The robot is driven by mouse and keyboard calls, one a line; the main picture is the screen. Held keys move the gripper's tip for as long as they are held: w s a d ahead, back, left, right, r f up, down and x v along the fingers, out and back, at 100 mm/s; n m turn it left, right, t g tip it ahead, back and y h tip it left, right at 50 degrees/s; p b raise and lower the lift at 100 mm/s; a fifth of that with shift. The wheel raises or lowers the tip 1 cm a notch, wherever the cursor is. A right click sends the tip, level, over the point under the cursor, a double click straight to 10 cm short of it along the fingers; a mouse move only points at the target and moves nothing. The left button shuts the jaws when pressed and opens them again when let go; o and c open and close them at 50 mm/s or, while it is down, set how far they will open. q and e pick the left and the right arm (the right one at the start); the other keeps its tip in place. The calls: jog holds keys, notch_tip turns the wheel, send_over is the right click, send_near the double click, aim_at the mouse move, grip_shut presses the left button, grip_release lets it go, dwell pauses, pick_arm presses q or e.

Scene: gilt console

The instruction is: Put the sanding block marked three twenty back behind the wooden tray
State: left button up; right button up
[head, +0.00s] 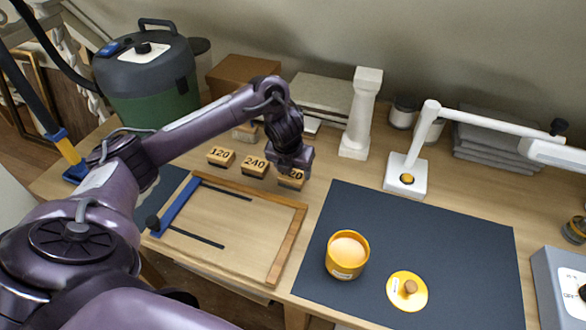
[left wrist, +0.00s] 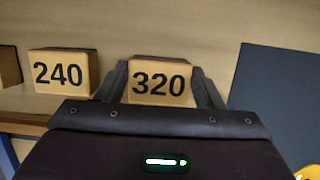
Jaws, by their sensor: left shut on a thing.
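The sanding block marked 320 (head: 291,179) is at the right end of a row behind the wooden tray (head: 289,232). My left gripper (head: 292,167) is over it and shut on it; in the left wrist view the 320 block (left wrist: 160,82) sits between both fingers. The gripper hides part of its number in the head view. The 240 block (head: 255,166) is just to its left, with the 120 block (head: 221,157) further left. The 240 block also shows in the left wrist view (left wrist: 62,72), apart from the left finger. My right gripper is not in view.
A dark mat (head: 440,241) lies right of the tray, bearing an open yellow tin (head: 347,265) and its lid (head: 407,291). Behind the blocks stand a pale pillar (head: 361,112) and a brown box (head: 240,72). A white lamp (head: 406,175) stands to the right.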

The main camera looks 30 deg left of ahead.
pick_arm(q)
jog(key=o, duration=1)
jog(key=shift+f, duration=0.1)
jog(key=shift+r+p, duration=0.4)
jog(key=shift+r, duration=0.1)
jog(key=p+v, duration=0.6)
jog(key=v, duration=0.5)
jog(key=shift+s+r, duration=0.15)
jog(key=shift+r, duration=0.05)
